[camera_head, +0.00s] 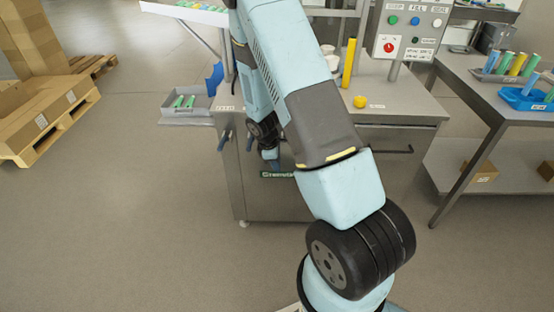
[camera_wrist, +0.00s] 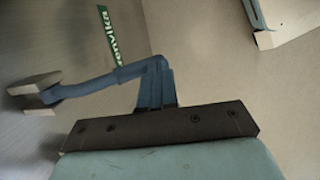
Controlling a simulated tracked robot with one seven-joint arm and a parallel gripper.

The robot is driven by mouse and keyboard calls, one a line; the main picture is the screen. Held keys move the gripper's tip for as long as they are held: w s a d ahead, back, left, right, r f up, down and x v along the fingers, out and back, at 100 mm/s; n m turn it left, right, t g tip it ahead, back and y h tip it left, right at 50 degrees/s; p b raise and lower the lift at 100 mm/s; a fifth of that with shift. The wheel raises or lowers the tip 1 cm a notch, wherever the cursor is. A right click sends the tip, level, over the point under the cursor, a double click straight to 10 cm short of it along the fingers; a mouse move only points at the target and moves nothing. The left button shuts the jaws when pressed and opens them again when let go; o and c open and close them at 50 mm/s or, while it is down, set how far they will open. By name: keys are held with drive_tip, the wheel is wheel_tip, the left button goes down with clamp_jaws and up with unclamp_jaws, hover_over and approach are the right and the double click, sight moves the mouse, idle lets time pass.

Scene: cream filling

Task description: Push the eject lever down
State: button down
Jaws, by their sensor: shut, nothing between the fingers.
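My gripper (camera_head: 272,161) is in front of the filling machine, low under my forearm and just above the green-white name label (camera_head: 278,174). It is shut and empty. In the wrist view its dark blue fingers (camera_wrist: 156,88) stand up from the dark mount. A thin blue bent rod (camera_wrist: 100,83) runs left from the fingers to pale blocks (camera_wrist: 36,84). I cannot tell whether the rod is a lever or touches the fingers.
A grey tray (camera_head: 172,122) with green tubes sits at the machine's left. A side table (camera_head: 460,75) stands farther right. The floor in front is clear.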

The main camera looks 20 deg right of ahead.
drive_tip(key=shift+s+r, duration=0.1)
drive_tip(key=shift+r, duration=0.05)
idle(0.5)
drive_tip(key=shift+r, duration=0.8)
drive_tip(key=shift+r, duration=0.1)
drive_tip(key=s+a+r, duration=0.5)
drive_tip(key=r, duration=0.6)
drive_tip(key=shift+s+a, duration=0.2)
drive_tip(key=shift+s, duration=0.15)
drive_tip(key=shift+r, duration=0.1)
